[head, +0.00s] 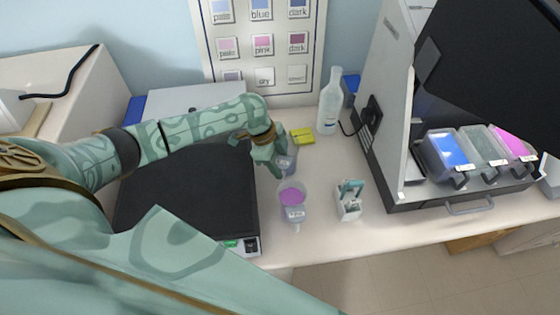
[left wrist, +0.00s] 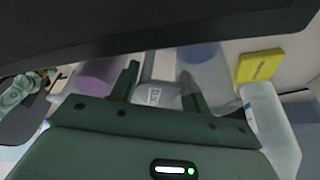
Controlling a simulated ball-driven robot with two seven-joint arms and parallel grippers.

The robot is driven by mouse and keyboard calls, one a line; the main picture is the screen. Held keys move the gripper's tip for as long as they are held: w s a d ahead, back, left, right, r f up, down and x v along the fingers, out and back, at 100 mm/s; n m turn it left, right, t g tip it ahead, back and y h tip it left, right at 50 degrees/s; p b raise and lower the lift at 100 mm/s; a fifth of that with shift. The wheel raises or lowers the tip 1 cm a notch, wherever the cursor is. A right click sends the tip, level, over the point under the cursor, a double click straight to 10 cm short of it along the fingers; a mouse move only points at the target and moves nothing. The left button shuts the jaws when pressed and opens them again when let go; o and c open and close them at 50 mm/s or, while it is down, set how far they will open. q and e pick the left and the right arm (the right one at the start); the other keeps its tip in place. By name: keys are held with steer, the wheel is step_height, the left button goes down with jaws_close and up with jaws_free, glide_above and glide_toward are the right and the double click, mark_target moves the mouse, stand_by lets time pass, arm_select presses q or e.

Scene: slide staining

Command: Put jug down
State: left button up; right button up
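A clear jug with a faint violet tint (head: 288,158) and a white label stands upright on the bench. My left gripper (head: 268,158) is at its left side, very close to it. In the left wrist view the two fingers of my left gripper (left wrist: 158,85) stand apart. A clear labelled part of the jug (left wrist: 152,97) shows between them, with gaps at its sides; contact is hard to judge. A second jug with purple liquid (head: 292,197) stands nearer the front edge. My right gripper is not in view.
A small white and teal holder (head: 349,200) is to the right. A black-topped device (head: 185,200) lies under my left arm. An open cabinet with coloured trays (head: 450,150) stands at right.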

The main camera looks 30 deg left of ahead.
arm_select(q)
steer(key=shift+o, duration=1.1)
steer(key=shift+r, duration=0.1)
steer(key=shift+a+r, duration=0.1)
steer(key=shift+r, duration=0.2)
steer(key=p+v, duration=0.2)
steer(key=v, duration=0.9)
steer(key=shift+r, duration=0.25)
steer(key=shift+s, duration=0.1)
